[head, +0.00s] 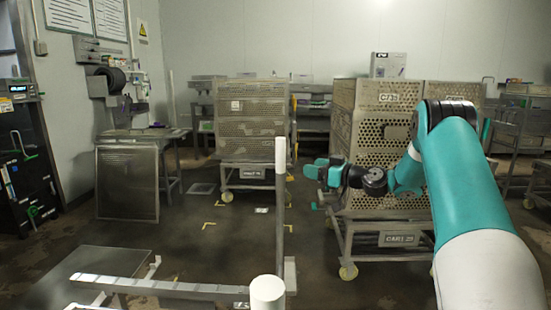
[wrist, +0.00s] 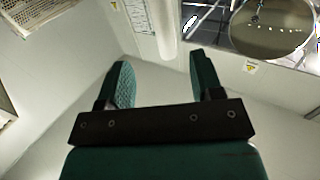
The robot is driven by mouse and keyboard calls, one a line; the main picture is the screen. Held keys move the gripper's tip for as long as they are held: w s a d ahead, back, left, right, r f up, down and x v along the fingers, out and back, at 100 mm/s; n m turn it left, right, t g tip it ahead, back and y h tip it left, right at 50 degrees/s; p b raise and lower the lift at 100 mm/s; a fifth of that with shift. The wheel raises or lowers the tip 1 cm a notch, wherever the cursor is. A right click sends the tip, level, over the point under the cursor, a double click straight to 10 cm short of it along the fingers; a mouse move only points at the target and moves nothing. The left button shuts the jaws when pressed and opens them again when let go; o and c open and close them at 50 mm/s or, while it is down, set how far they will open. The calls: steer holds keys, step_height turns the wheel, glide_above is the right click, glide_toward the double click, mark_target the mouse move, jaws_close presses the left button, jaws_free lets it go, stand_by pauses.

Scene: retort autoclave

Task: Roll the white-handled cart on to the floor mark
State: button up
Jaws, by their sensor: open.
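A low metal frame (head: 165,288) in the near foreground has an upright post with a white upper sleeve (head: 280,155) and a nearer white-capped post (head: 267,292). This looks like the white-handled cart, but its lower part is cut off by the picture edge. Yellow corner marks (head: 209,225) on the dark floor lie beyond it, partly behind the upright post. My gripper (head: 318,171) is in the air right of that post, open and empty. In the wrist view my gripper (wrist: 158,82) has its fingers apart with nothing between them.
A perforated cart (head: 252,130) with yellow on its right side stands behind the floor marks. A cart labelled 25 (head: 385,140) stands at right, partly behind my arm. A mesh panel (head: 127,183) and side table stand at left.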

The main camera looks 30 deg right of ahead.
steer(key=p+x, duration=0.3)
steer(key=x, duration=1.1)
steer(key=shift+w+a, duration=0.2)
steer(key=shift+a, duration=0.05)
jaws_close()
